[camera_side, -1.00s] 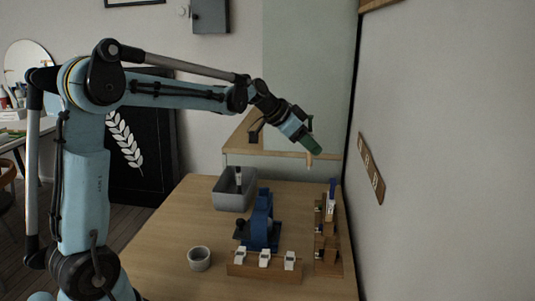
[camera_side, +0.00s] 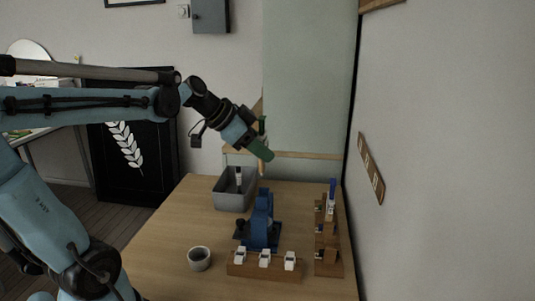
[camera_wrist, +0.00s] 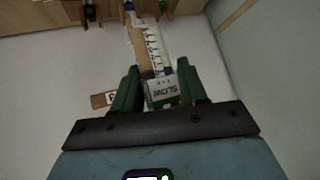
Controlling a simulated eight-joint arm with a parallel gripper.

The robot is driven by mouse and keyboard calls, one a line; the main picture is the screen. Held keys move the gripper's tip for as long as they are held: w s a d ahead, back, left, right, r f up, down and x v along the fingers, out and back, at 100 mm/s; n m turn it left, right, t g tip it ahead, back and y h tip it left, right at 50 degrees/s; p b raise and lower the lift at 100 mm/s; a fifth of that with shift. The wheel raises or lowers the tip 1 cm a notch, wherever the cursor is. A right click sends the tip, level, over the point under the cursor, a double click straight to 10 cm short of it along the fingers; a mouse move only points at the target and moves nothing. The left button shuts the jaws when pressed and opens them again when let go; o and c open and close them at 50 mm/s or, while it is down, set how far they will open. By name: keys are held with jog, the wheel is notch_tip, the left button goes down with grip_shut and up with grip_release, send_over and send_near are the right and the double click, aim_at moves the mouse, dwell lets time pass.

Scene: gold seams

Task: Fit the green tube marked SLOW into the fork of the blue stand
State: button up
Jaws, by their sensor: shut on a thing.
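The tube marked SLOW (camera_wrist: 165,88) is between the green fingers of my gripper (camera_wrist: 158,85) in the wrist view, its white label facing the camera. In the side view my gripper (camera_side: 262,152) is shut on it high above the table. The tube looks roughly upright. The blue stand (camera_side: 263,222) stands on the table below my gripper, apart from the tube. Its fork is too small to make out clearly.
A grey bin (camera_side: 234,196) with a dark-and-white item stands behind and left of the stand. A grey cup (camera_side: 199,259) is front left. A wooden rack with white-topped items (camera_side: 264,268) is in front, and a wooden rack (camera_side: 329,262) stands right. The wall is farther right.

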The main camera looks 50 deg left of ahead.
aim_at(259, 161)
jog(key=shift+f, duration=2)
jog(key=shift+d+f, duration=0.1)
jog(key=shift+f, duration=1.75)
dwell(1.7)
jog(key=o, duration=1.3)
jog(key=shift+r, duration=0.1)
